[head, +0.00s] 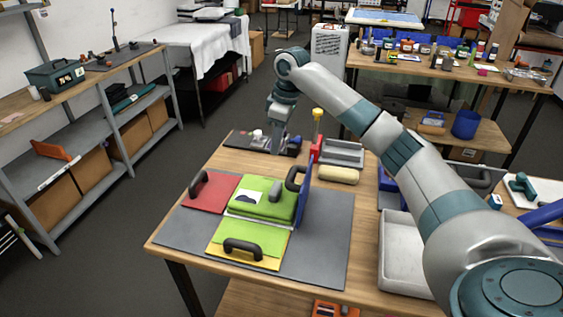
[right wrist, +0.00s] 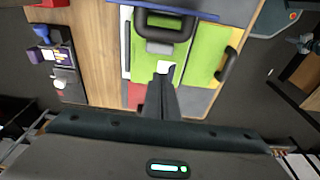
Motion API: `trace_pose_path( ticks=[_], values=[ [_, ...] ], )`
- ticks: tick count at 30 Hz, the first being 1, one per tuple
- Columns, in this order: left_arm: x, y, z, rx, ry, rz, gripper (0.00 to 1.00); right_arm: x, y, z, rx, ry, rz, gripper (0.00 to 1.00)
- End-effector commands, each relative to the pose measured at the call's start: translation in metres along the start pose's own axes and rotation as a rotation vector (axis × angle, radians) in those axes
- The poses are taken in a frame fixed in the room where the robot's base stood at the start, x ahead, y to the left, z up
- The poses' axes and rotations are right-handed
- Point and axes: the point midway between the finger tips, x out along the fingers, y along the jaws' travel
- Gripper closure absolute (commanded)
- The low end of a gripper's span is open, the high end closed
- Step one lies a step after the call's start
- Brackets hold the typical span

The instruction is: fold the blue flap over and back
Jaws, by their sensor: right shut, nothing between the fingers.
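The blue flap (head: 304,205) stands about upright at the right side of the folding board, seen nearly edge-on, with a black handle (head: 295,178) at its upper left. In the right wrist view its thin blue edge (right wrist: 185,11) shows near the top. Green cloth (head: 262,198) lies over the middle of the board and over the yellow front flap (head: 243,258). The red flap (head: 211,192) lies flat at the left. My right gripper (head: 276,149) is at the board's far side, shut and empty; its fingertips (right wrist: 162,76) point toward the green cloth. My left gripper is out of view.
A grey mat (head: 325,248) lies under the board. Behind it stand a red-and-yellow object (head: 317,135), a grey tray (head: 342,153) and a beige roll (head: 338,174). A light grey bin (head: 404,283) is at the right. The mat's right part is clear.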

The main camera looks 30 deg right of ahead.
Motion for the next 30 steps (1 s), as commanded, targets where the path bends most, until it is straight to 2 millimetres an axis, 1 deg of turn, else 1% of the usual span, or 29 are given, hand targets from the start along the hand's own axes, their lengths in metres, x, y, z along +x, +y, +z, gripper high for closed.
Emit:
trace_pose_path(
  ticks=[5,8,14,22,24,30],
  values=[
    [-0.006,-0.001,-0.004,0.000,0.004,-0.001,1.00,0.009,-0.001,0.000,0.000,-0.002,-0.002,1.00],
    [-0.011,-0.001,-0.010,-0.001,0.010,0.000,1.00,0.019,-0.001,0.000,0.000,-0.003,-0.003,1.00],
    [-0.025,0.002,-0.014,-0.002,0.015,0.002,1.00,0.050,-0.001,0.001,0.000,-0.004,-0.004,1.00],
    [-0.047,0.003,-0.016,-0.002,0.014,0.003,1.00,0.098,-0.001,0.000,0.001,-0.003,-0.003,1.00],
    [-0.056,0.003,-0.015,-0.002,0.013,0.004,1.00,0.091,0.001,0.011,0.001,-0.003,0.000,1.00],
    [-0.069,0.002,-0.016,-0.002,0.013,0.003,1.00,0.086,0.000,0.030,0.001,-0.003,0.000,1.00]
  ],
)
